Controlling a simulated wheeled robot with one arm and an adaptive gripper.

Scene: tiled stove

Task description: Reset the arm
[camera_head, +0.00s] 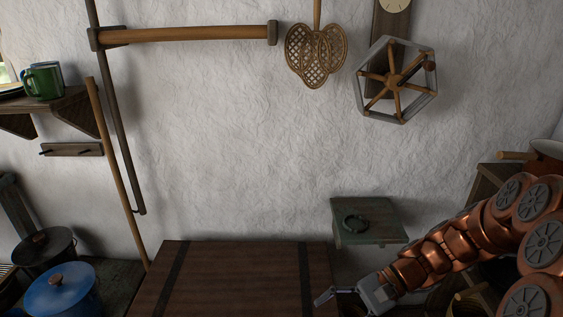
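My copper-coloured arm (445,248) reaches in from the right edge and slopes down to the left. My grey gripper (345,302) is at its end, at the bottom of the picture, close to the right end of the dark wooden chest-like top (235,280). One finger points left; the rest is partly cut off by the lower edge, so its opening is unclear. Nothing is visibly held.
A small greenish wall box (372,232) with a dark ring sits just above my gripper. A blue lidded pot (62,290) and a dark pot (45,248) stand at lower left. A green mug (44,82) is on a shelf. A hexagonal wheel (396,80) hangs upper right.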

